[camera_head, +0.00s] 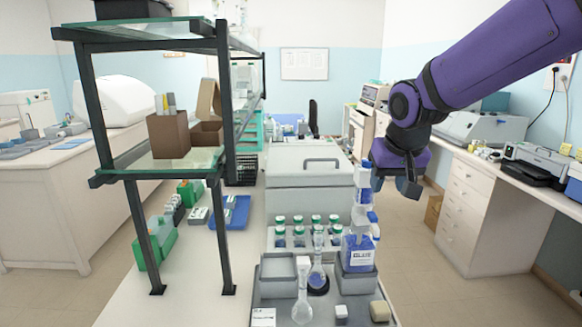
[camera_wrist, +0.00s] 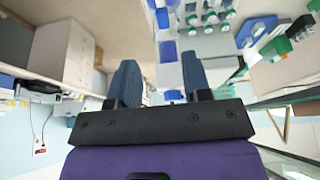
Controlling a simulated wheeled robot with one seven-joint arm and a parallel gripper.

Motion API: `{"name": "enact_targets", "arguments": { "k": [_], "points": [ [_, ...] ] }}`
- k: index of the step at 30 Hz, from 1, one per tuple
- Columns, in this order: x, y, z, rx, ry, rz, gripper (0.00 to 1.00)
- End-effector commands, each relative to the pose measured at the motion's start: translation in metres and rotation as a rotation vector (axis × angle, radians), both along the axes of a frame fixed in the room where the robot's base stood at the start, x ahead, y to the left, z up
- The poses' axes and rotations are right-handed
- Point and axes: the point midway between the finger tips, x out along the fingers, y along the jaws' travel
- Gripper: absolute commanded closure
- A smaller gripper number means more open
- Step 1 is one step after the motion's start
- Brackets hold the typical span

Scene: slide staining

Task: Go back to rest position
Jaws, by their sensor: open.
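My gripper (camera_head: 397,188) hangs from my purple arm at the right of the head view, above and to the right of the bench equipment. A blue-and-white wash bottle (camera_head: 360,250) stands in a grey holder just left of and below the gripper in the head view. I cannot tell from these frames how far apart the gripper and the bottle are in depth.
Several green-capped bottles (camera_head: 298,232), a flask (camera_head: 318,275) and a grey tray (camera_head: 262,300) crowd the bench. A black-framed glass shelf (camera_head: 222,100) rises on the left. A white drawer cabinet (camera_head: 480,212) stands at right. Open floor (camera_head: 420,260) lies between bench and cabinet.

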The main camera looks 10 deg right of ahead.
Motion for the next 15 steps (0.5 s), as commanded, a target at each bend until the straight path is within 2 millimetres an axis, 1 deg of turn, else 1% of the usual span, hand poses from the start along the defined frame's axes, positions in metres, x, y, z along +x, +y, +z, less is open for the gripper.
{"name": "enact_targets", "arguments": {
  "k": [5,7,12,15],
  "points": [
    [-0.042,-0.015,0.023,-0.003,-0.021,0.004,0.55],
    [-0.063,-0.021,0.031,-0.005,-0.028,0.007,0.55],
    [-0.115,-0.033,0.043,-0.006,-0.041,0.019,0.55],
    [-0.145,-0.039,0.046,-0.004,-0.05,0.028,0.55]
  ]
}}
